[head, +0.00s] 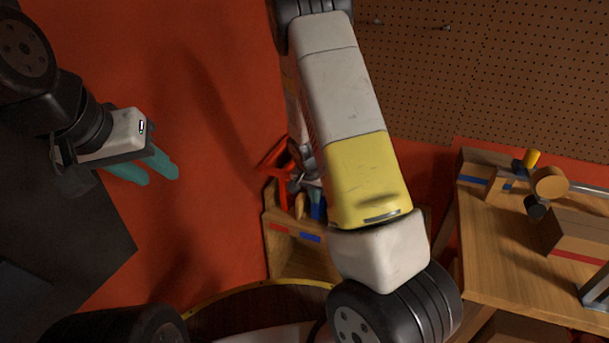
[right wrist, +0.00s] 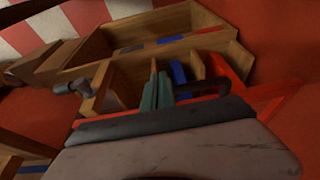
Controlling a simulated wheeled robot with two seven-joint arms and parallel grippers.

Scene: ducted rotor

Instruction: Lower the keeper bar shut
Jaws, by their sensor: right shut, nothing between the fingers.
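I cannot make out the keeper bar for certain in either view. A dark bent bar (right wrist: 205,88) shows beside my right fingers in the right wrist view; I cannot tell what it belongs to. My right gripper (right wrist: 157,90) is shut and empty, its teal fingers pointing toward a wooden box with compartments. I cannot tell whether they touch anything. My left gripper (head: 158,175), with teal fingers, hangs at the left over the red floor, apart from everything. Its finger gap is unclear.
A wooden caddy (head: 283,250) with red and blue tools stands behind my right arm. A round, yellow-rimmed opening (head: 245,288) lies at the bottom. A wooden bench (head: 480,235) with boxes is at the right, before a pegboard (head: 480,70). Red floor around my left gripper is clear.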

